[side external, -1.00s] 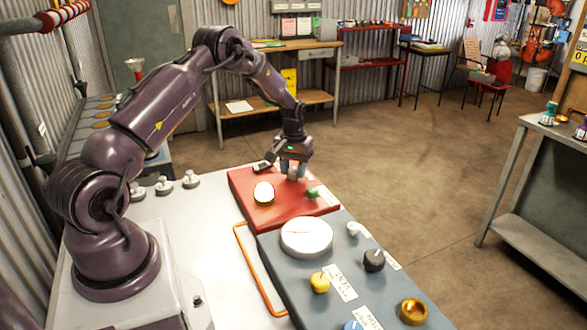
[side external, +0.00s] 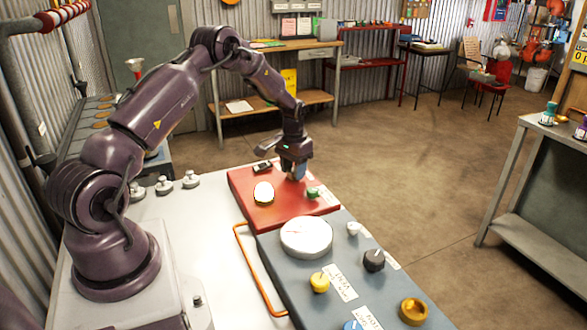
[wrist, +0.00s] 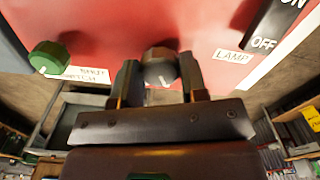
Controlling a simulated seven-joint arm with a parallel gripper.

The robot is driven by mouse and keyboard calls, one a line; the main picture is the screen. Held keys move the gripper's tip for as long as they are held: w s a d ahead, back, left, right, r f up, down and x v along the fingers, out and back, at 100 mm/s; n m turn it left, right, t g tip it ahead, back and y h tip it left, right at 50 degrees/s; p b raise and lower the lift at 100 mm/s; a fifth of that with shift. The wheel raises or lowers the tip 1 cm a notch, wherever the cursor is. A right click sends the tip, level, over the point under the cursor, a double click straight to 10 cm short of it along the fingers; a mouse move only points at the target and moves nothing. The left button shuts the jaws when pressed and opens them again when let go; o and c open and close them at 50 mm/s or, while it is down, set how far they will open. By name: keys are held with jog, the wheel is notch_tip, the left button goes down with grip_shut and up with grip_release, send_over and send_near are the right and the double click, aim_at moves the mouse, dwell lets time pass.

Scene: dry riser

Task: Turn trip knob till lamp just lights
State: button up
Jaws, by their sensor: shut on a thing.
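A dark grey knob (wrist: 160,62) with a white pointer mark stands on the red panel (wrist: 120,22). My gripper (wrist: 159,80) is shut on this knob, one finger on each side. In the side view my gripper (side external: 297,172) is at the red panel's far end and mostly hides the knob.
A green knob (side external: 313,192) sits close beside my gripper. A black ON/OFF rocker switch (wrist: 272,25) is on its other side. A blue-grey panel with a round white gauge (side external: 306,236) and several knobs lies nearer. An orange rail (side external: 257,270) runs along its left edge.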

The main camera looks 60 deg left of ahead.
jog(key=o, duration=0.9)
jog(key=shift+o, duration=0.2)
notch_tip(320, 180, up, 13)
jog(key=s+d+r+m+t, duration=0.1)
jog(key=s+d+r+t, duration=0.1)
jog(key=s+d+r, duration=0.3)
jog(key=s+d+r+m+t, duration=0.1)
jog(key=s+d+r, duration=0.4)
jog(key=s+d, duration=0.5)
jog(key=s+d+r+m+t, duration=0.2)
jog(key=s+d+r, duration=0.3)
jog(key=d, duration=0.8)
jog(key=shift+s+d+r+t, duration=0.3)
jog(key=shift+s+r, duration=0.1)
jog(key=shift+s, duration=0.8)
